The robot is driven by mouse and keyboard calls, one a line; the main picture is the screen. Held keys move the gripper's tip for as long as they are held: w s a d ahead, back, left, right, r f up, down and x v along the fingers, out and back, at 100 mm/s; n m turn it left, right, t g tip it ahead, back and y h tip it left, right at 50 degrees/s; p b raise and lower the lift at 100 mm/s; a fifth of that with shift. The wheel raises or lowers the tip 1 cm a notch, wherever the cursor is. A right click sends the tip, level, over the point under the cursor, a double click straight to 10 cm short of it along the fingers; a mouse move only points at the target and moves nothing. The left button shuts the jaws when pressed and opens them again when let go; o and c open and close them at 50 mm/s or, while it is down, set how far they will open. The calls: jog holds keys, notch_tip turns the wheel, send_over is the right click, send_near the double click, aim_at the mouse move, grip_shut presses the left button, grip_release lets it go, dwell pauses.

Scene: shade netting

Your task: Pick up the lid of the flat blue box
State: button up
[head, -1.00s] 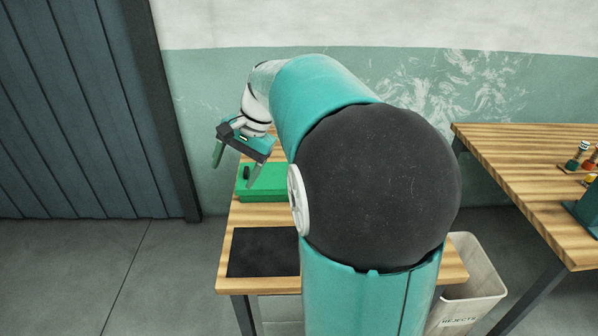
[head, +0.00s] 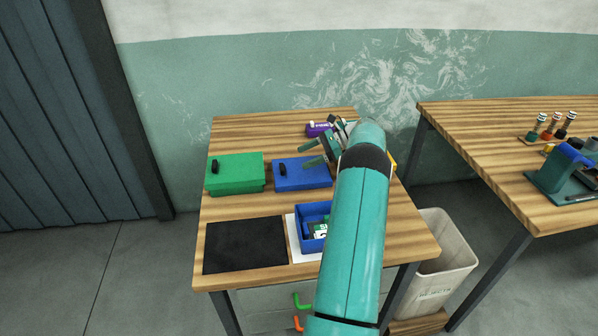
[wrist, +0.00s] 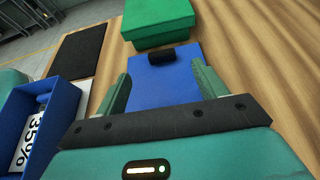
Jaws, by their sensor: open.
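The flat blue box's lid (head: 308,178) lies on the wooden table with a dark knob (head: 282,170) near its left edge. In the wrist view the blue lid (wrist: 165,88) fills the space between my fingers, and the knob (wrist: 161,56) shows just beyond the fingertips. My gripper (head: 307,153) is open and empty, above the lid's back right part. It also shows in the wrist view (wrist: 161,72), one finger on each side. Any gap between fingertips and lid is hard to judge. How much of a box is under the lid is not clear.
A green lidded box (head: 236,172) stands left of the blue lid. An open blue box (head: 300,222) with items inside stands in front. A black mat (head: 245,246) lies front left. A purple object (head: 317,129) is behind. A bin (head: 440,265) stands right.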

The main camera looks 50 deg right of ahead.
aim_at(282, 167)
jog(key=shift+f, duration=0.25)
jog(key=shift+x, duration=3.55)
jog(key=shift+r, duration=0.15)
jog(key=shift+c, duration=0.2)
jog(key=shift+w, duration=0.1)
jog(key=c, duration=1)
